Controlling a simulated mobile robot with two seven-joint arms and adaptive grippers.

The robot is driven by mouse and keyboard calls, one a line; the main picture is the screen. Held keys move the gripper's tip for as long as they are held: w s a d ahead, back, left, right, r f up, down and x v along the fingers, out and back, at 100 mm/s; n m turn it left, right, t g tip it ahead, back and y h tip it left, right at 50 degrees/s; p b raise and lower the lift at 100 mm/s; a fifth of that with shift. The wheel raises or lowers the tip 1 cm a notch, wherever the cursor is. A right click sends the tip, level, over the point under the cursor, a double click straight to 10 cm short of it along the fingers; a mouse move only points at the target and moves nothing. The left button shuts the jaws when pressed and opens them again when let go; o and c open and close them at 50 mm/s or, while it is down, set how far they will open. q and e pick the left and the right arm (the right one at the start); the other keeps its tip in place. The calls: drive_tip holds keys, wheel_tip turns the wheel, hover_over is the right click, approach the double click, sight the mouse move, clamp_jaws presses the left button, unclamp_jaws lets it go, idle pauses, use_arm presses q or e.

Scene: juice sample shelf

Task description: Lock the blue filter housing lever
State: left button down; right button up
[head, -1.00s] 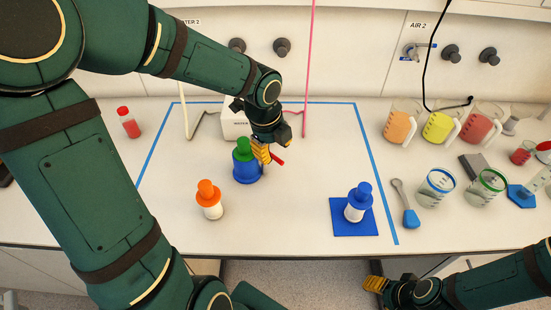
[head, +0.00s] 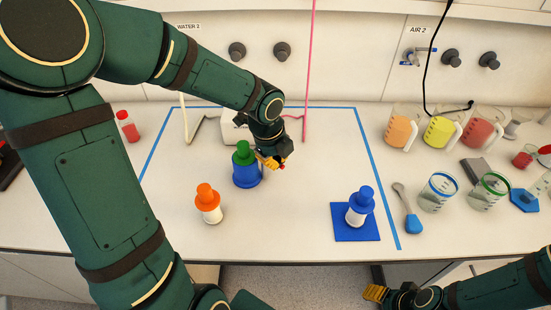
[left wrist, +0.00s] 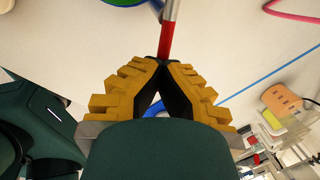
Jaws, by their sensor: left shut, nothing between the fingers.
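The blue filter housing (head: 246,176) with a green top (head: 243,153) stands upright inside the taped area. Its edge shows at the top of the left wrist view (left wrist: 120,3). Its lever, a silver rod with a red end (left wrist: 167,40), runs down to my left fingertips. In the head view the lever is mostly hidden, with a bit of red beside the fingers. My left gripper (head: 270,162) is just right of the housing, with its fingertips (left wrist: 160,64) together at the lever's red end. I cannot tell whether they touch it. My right gripper (head: 376,293) is at the bottom, away from the housing.
An orange-topped bottle (head: 208,204) stands in front of the housing. A blue-topped bottle (head: 360,207) stands on a blue mat (head: 342,234) to the right. A white box (head: 232,130) is behind. Jugs (head: 399,129) and beakers (head: 437,192) crowd the right. The bench between the bottles is clear.

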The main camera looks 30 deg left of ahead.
use_arm(q)
drive_tip(key=shift+f, duration=0.25)
drive_tip(key=shift+w+d+n+b, duration=0.1)
drive_tip(key=shift+w+n+b, duration=0.1)
drive_tip(key=shift+n+b, duration=0.45)
drive_tip(key=shift+w+a+f+n+g+y+b, duration=0.1)
drive_tip(key=shift+w+n+y+b, duration=0.4)
drive_tip(key=shift+n, duration=0.95)
drive_tip(key=shift+w+a+r+n+g+y+b, duration=0.15)
drive_tip(key=shift+w+n+b, duration=0.5)
drive_tip(key=shift+n, duration=0.8)
drive_tip(key=shift+w+a+f+n+g+y+b, duration=0.15)
drive_tip(key=shift+w+n+y+b, duration=0.4)
drive_tip(key=shift+n, duration=0.9)
